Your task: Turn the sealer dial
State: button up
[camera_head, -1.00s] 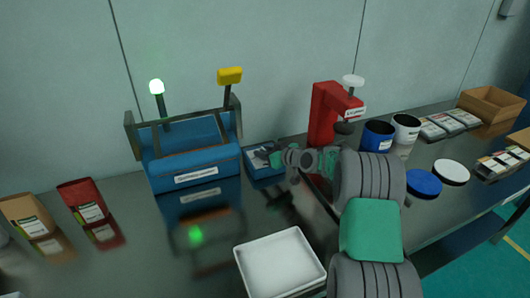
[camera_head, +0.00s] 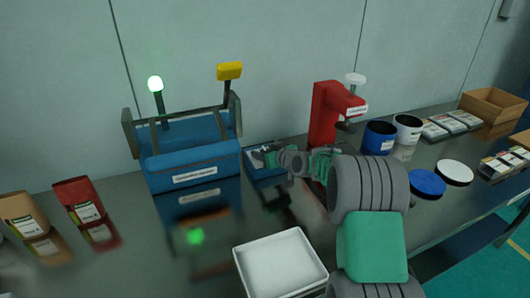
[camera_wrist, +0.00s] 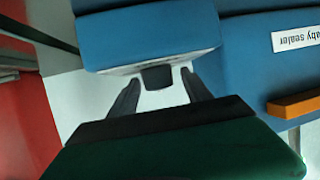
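The blue sealer (camera_head: 190,160) stands against the wall with a white label on its front. A smaller blue box (camera_head: 252,172) sits beside it on its right. In the wrist view this box (camera_wrist: 150,30) has a pale face with a black dial (camera_wrist: 157,77). In the head view my gripper hides the dial. My gripper (camera_head: 268,157) is at the small box. In the wrist view my gripper (camera_wrist: 160,78) is open, its two dark fingers on either side of the dial, with a narrow gap showing on each side.
A white tray (camera_head: 280,262) lies in front on the dark table. A red press (camera_head: 323,115) stands right of the box, close to my arm. Blue and white tubs (camera_head: 378,137) are farther right. Two bags (camera_head: 80,203) stand at left. An orange bar (camera_wrist: 295,105) shows beside the sealer in the wrist view.

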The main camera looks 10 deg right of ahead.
jog(key=v, duration=0.8)
jog(key=shift+b, duration=0.4)
